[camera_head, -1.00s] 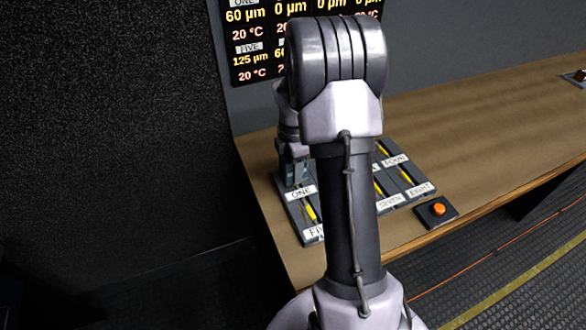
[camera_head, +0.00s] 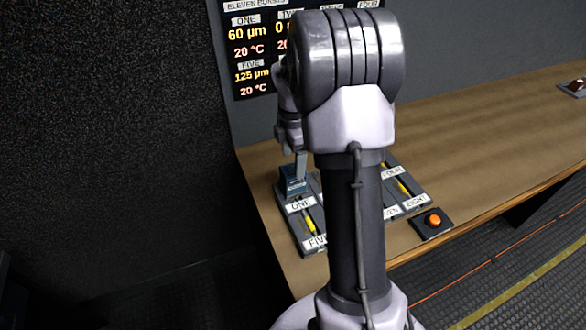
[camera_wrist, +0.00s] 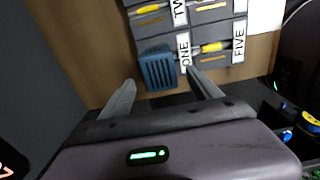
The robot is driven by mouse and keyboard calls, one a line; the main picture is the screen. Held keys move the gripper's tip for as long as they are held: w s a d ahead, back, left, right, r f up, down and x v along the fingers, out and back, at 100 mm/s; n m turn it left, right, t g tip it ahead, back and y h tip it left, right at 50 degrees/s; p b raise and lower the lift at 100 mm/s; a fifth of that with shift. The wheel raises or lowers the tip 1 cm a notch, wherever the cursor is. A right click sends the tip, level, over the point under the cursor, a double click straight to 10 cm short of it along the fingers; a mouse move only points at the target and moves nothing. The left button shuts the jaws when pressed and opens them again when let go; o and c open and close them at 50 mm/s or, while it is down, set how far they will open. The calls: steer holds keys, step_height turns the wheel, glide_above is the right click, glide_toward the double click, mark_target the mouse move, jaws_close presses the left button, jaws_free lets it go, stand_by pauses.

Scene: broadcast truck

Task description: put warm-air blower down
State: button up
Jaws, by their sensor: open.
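The warm-air blower (camera_head: 293,181) is a small blue-grey block with a ribbed face. It rests at position ONE on the grey labelled panel (camera_head: 309,243). In the wrist view the blower (camera_wrist: 158,69) is beside the ONE label, at the panel's edge. My gripper (camera_wrist: 162,81) is open, with one finger to each side of the blower's near end and gaps between. In the head view my gripper (camera_head: 300,163) is just above the blower, mostly hidden behind my own arm. My arm also hides the middle of the panel.
The wooden desk (camera_head: 480,130) is clear to the right. An orange button box (camera_head: 433,222) sits by the desk's front edge. A readout board (camera_head: 250,50) hangs behind the panel. A small device (camera_head: 574,88) lies at far right.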

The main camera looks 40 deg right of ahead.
step_height(320, 180, up, 3)
steer(key=shift+f, duration=0.1)
steer(key=s+a+r+m+t, duration=0.2)
steer(key=s+a+r+m, duration=0.3)
steer(key=a+r, duration=0.3)
steer(key=s+a+r+m+t, duration=0.2)
steer(key=s+a+r+m, duration=0.3)
steer(key=a, duration=0.5)
steer(key=s+a+r+m+t+y, duration=0.1)
steer(key=s+a+m+y, duration=0.1)
steer(key=s+a+m, duration=0.6)
steer(key=shift+s+r+m+t, duration=0.4)
steer(key=shift+s+m, duration=0.3)
steer(key=shift+s, duration=0.4)
